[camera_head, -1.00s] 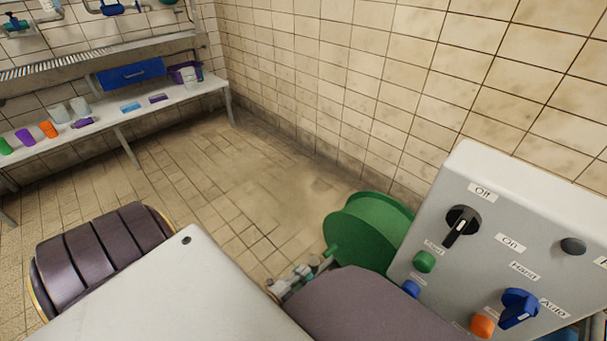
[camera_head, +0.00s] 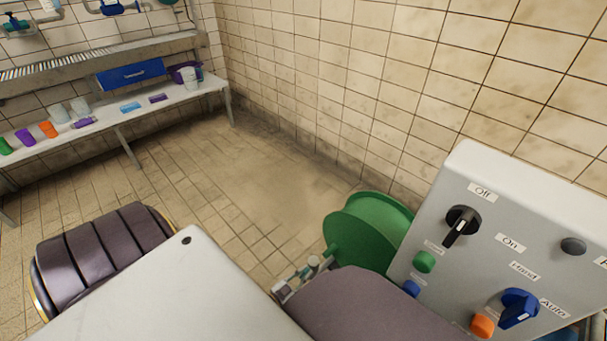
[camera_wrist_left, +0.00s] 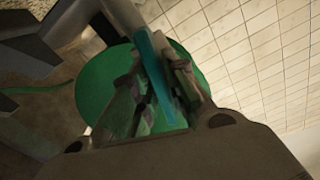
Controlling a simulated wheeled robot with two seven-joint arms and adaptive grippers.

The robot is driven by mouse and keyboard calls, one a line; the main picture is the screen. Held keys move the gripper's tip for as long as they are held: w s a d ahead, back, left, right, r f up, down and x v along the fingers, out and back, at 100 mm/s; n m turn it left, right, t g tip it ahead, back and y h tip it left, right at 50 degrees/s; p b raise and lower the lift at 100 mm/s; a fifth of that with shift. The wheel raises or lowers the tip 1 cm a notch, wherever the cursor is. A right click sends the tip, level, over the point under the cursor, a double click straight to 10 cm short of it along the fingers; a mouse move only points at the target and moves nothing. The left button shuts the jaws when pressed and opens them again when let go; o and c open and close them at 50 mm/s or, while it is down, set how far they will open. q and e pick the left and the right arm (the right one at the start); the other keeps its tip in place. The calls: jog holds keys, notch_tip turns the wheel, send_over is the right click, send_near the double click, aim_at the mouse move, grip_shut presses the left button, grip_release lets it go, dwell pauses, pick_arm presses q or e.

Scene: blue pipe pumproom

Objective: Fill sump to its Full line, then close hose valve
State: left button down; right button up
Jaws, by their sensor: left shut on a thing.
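My left gripper (camera_head: 302,276) shows small and partly hidden behind my arm, beside a green hose reel (camera_head: 368,232). In the left wrist view, my left gripper (camera_wrist_left: 158,95) is shut on a teal handle (camera_wrist_left: 160,75), which lies slanted between the fingers. The green reel (camera_wrist_left: 92,78) fills the space behind it. I cannot tell whether the handle belongs to the hose valve. The sump and its Full line are not visible. My right gripper is not in view.
A grey control box (camera_head: 500,250) with knobs and buttons stands right of the reel, close to my arm. A bench (camera_head: 165,103) with cups and a purple bin (camera_head: 186,72) runs along the far left wall. The tiled floor between (camera_head: 230,180) is clear.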

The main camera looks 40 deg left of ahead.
pick_arm(q)
jog(key=shift+n, duration=1.6)
jog(key=c, duration=1.5)
grip_release()
jog(key=shift+s+f, duration=0.1)
jog(key=shift+s, duration=0.05)
